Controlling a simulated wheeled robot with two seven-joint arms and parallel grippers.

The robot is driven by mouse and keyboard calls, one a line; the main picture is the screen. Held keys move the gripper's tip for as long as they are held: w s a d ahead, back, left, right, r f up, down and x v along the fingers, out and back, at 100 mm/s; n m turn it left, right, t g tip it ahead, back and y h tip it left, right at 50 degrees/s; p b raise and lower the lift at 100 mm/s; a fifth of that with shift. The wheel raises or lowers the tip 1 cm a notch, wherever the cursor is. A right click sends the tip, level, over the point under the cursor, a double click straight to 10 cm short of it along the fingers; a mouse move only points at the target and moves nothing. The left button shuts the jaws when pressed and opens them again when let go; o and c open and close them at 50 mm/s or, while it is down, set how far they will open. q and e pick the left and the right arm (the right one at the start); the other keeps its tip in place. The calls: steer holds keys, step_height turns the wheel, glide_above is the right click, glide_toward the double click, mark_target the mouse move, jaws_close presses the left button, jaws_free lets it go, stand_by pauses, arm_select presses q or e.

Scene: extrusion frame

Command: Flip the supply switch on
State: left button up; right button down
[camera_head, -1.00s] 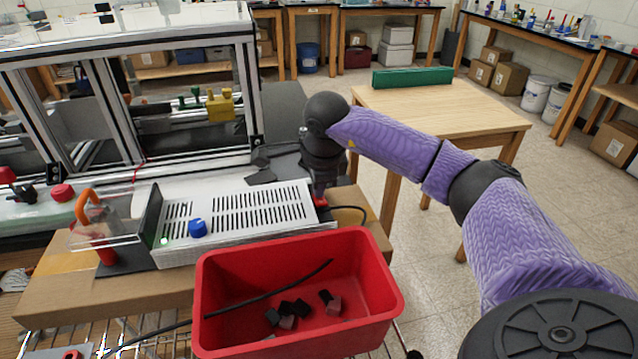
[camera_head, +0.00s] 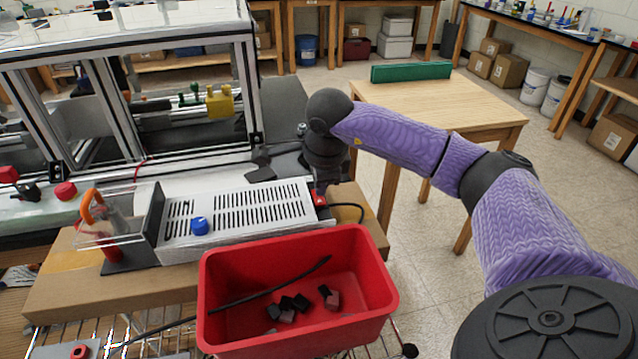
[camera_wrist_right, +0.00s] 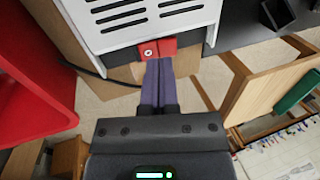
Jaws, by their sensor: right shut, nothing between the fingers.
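The power supply (camera_head: 243,214) is a white vented box with a blue knob (camera_head: 199,226) on its front, lying on a cardboard sheet. A small red part (camera_head: 320,199), possibly its switch, sits at the box's right end; in the wrist view it is a red block (camera_wrist_right: 148,51) with a round pale spot. My right gripper (camera_head: 319,187) points down at this end. In the wrist view its purple fingers (camera_wrist_right: 158,64) are together and empty, with tips at the edge of the red part. I cannot tell whether they touch it. The left gripper is not in view.
A red bin (camera_head: 374,268) with dark blocks and a black cable stands in front of the supply. A clear guard with an orange-handled item (camera_head: 92,208) is at its left. The aluminium frame (camera_head: 250,90) rises behind. A wooden table (camera_head: 440,105) stands at the right.

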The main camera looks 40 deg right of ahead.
mark_target(322, 203)
steer(key=p+v, duration=0.2)
steer(key=v, duration=0.1)
steer(key=shift+w+d+r, duration=0.1)
steer(key=shift+r, duration=0.25)
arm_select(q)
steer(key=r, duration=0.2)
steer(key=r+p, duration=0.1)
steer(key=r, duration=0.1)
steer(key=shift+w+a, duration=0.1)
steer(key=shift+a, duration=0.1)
arm_select(e)
steer(key=v, duration=0.9)
steer(key=shift+s+a, duration=0.2)
